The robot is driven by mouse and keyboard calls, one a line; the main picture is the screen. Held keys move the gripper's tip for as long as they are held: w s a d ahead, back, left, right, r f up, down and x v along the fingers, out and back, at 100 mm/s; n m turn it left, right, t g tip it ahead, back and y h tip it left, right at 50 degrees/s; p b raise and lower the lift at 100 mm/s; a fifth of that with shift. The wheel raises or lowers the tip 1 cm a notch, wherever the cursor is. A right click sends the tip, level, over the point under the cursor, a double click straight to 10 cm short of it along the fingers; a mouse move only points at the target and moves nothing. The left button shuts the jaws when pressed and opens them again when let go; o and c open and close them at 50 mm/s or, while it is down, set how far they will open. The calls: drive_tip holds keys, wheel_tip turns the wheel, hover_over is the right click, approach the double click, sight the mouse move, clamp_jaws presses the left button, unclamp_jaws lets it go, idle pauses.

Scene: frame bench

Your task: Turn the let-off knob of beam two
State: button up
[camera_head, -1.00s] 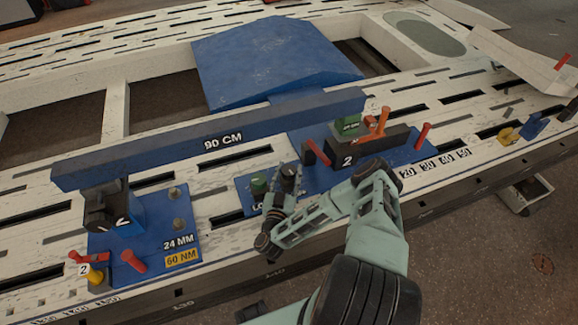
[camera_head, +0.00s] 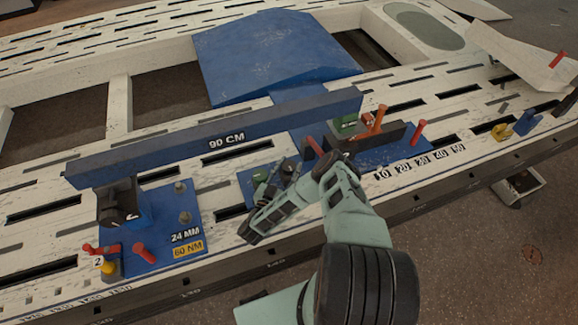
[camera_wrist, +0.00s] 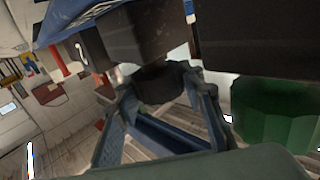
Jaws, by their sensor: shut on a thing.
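Beam two is a long dark-blue bar (camera_head: 215,140) marked 90 CM, and its right end rests at a blue base plate (camera_head: 405,157). My gripper (camera_wrist: 157,88) is shut on the black knob (camera_wrist: 155,78), with one finger on each side. The green knob (camera_wrist: 275,110) is close to the right finger in the wrist view, apart from it. My wrist hides the plate's lettering in the head view, so I cannot read which knob is the let-off.
A dark block with an orange lever (camera_head: 377,122) and a red handle (camera_head: 417,132) stand right of the knobs. A left blue plate (camera_head: 165,215) carries bolts, red handles and a yellow knob (camera_head: 108,268). A sloped blue cover (camera_head: 270,55) lies behind the beam.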

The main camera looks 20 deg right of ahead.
drive_tip(key=shift+d+r, duration=0.1)
drive_tip(key=o, duration=1.2)
drive_tip(key=shift+f+b, duration=0.25)
drive_tip(key=shift+b, duration=0.2)
